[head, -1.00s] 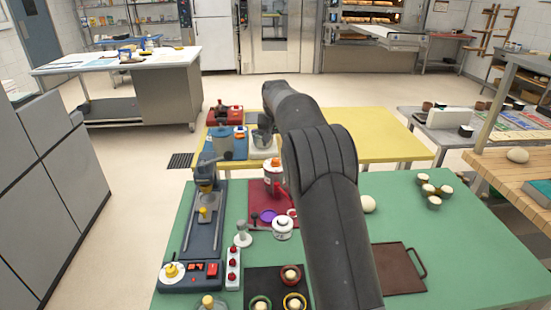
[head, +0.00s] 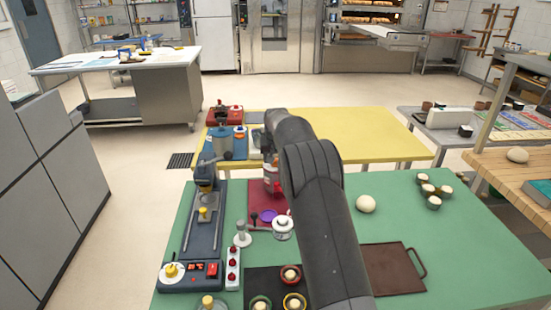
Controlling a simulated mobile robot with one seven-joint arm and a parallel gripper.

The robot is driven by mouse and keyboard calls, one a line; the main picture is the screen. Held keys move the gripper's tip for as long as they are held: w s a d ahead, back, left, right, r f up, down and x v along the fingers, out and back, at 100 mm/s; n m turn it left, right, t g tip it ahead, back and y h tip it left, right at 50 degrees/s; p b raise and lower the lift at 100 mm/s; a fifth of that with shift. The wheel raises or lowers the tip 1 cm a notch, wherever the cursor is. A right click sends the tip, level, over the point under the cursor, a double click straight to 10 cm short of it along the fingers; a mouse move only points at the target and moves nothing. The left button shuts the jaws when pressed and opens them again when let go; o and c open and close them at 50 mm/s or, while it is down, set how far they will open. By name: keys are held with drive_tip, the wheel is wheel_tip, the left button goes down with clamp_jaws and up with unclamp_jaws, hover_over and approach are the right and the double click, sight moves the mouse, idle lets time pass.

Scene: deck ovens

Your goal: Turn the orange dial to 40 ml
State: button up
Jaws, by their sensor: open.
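An orange-red and white device (head: 271,184) stands on the dark red mat (head: 256,202) on the green table, largely covered by my arm. I cannot make out an orange dial or any ml marks on it. My gripper (head: 270,164) is at the far end of my arm, pointing down above or beside this device. Its fingers are mostly hidden, and I cannot tell whether they touch anything. A round white dial with a yellow knob (head: 172,271) sits on the blue-grey machine (head: 205,240) at the left.
A white pot (head: 282,226), a purple disc (head: 268,215) and a white switch strip (head: 232,268) stand close by. A dough ball (head: 366,204) and a brown tray (head: 392,268) lie to the right.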

drive_tip(key=c, duration=1)
drive_tip(key=shift+o, duration=0.2)
drive_tip(key=shift+m, duration=0.7)
drive_tip(key=o, duration=1)
drive_tip(key=shift+c, duration=0.2)
